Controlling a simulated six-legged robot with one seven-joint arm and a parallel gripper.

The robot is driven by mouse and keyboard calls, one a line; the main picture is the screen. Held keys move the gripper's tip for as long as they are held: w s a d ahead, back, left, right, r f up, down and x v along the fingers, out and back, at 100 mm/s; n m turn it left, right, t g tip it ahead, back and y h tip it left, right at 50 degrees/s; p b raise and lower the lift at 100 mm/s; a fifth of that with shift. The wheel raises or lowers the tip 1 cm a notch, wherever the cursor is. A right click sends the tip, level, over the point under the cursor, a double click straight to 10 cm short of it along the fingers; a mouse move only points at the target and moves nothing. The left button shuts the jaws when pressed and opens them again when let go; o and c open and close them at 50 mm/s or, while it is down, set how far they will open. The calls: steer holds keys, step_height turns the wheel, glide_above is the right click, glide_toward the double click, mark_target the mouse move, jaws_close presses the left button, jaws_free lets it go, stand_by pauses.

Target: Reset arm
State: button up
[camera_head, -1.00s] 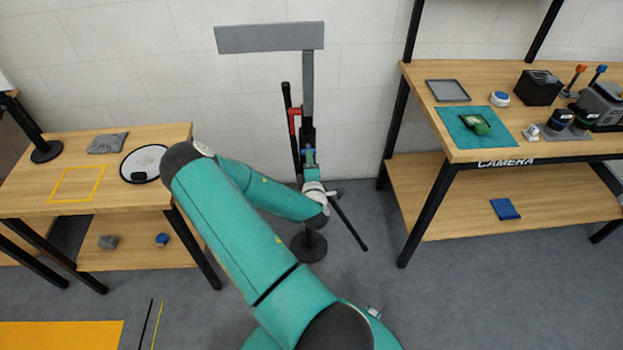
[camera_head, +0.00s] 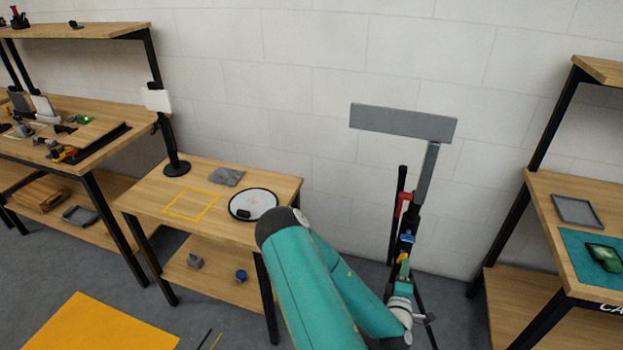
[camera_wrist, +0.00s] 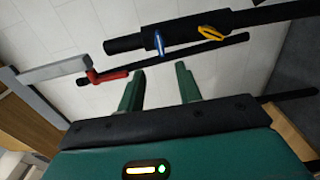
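My gripper (camera_wrist: 160,88) shows in the wrist view with its two green fingers apart and nothing between them. Beyond the fingers is a black pole (camera_wrist: 185,30) with a blue lever (camera_wrist: 159,42) and a yellow lever (camera_wrist: 211,33). My teal arm (camera_head: 312,290) is bent in the head view, its wrist in front of the camera slider stand (camera_head: 424,180). The fingers are too small to make out clearly there. I cannot tell whether they touch the stand.
A grey flat panel (camera_head: 403,122) tops the stand. A low wooden table (camera_head: 150,190) holds a grey cloth (camera_head: 227,176) and a round white disc (camera_head: 262,200). Shelving stands at both sides. A yellow mat (camera_head: 95,325) lies on open floor at the left.

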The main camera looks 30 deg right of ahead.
steer(key=w+a+r+m+g+y, duration=0.4)
steer(key=w+a+m, duration=0.4)
steer(key=w+m, duration=0.15)
steer(key=w+a+r+y, duration=0.4)
steer(key=a+r+y, duration=0.2)
steer(key=a+r, duration=0.7)
steer(key=s+a+r+y, duration=0.3)
steer(key=s+a+r, duration=0.3)
steer(key=a+r, duration=0.5)
steer(key=s+a+r+g, duration=0.1)
steer(key=s+a+r, duration=0.1)
steer(key=s, duration=0.4)
steer(key=s+a+r+n+g, duration=0.1)
steer(key=s+a+r, duration=0.2)
steer(key=s, duration=0.3)
steer(key=shift+s+a+y, duration=0.3)
steer(key=shift+s+a, duration=0.05)
steer(key=shift+a, duration=0.4)
